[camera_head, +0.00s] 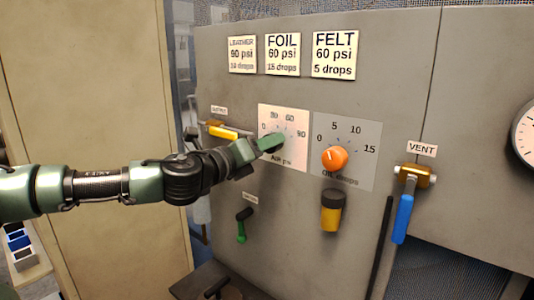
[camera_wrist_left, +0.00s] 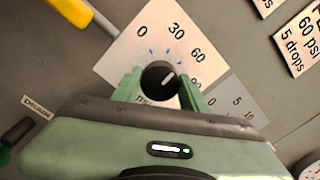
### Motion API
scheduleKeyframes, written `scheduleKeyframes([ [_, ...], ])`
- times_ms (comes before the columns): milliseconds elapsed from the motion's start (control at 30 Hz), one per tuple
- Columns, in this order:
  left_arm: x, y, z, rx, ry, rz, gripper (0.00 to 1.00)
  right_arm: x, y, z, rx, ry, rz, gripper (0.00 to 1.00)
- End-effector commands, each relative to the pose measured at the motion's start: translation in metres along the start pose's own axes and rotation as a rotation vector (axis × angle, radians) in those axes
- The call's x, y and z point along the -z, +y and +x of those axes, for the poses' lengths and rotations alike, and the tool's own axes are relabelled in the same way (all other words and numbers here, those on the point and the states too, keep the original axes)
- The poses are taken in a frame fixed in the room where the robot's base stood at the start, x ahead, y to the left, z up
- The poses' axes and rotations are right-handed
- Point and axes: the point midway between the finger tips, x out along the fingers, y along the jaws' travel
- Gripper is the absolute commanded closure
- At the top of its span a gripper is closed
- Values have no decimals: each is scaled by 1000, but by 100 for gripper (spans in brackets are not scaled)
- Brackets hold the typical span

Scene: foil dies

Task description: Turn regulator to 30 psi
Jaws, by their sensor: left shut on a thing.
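The regulator knob (camera_wrist_left: 160,78) is black with a white pointer line, in the middle of a white dial plate (camera_head: 292,120) marked 0, 30, 60 and 90. In the left wrist view the line points up and right, roughly toward 60 or between 30 and 60; I cannot read it exactly. My left gripper (camera_head: 271,143) comes in from the left and is shut on the knob, with a green finger on each side of it. In the head view the gripper hides the knob. My right gripper is not in view.
An orange drops knob (camera_head: 334,158) sits on the grey plate just right of the regulator. A yellow-handled valve (camera_head: 222,130) is at upper left, a green lever (camera_head: 242,225) below, and a blue vent lever (camera_head: 403,218) at right. Pressure labels (camera_head: 283,54) hang above.

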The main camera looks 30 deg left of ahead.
Motion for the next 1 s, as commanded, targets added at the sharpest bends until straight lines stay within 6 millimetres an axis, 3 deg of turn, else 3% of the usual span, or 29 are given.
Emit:
scheduleKeyframes([
  [400, 1, 1, 0, 1, -7, -260, 97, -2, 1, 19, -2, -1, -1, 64],
  [1000, 0, 0, 0, 1, -9, -328, 97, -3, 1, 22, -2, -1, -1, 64],
])
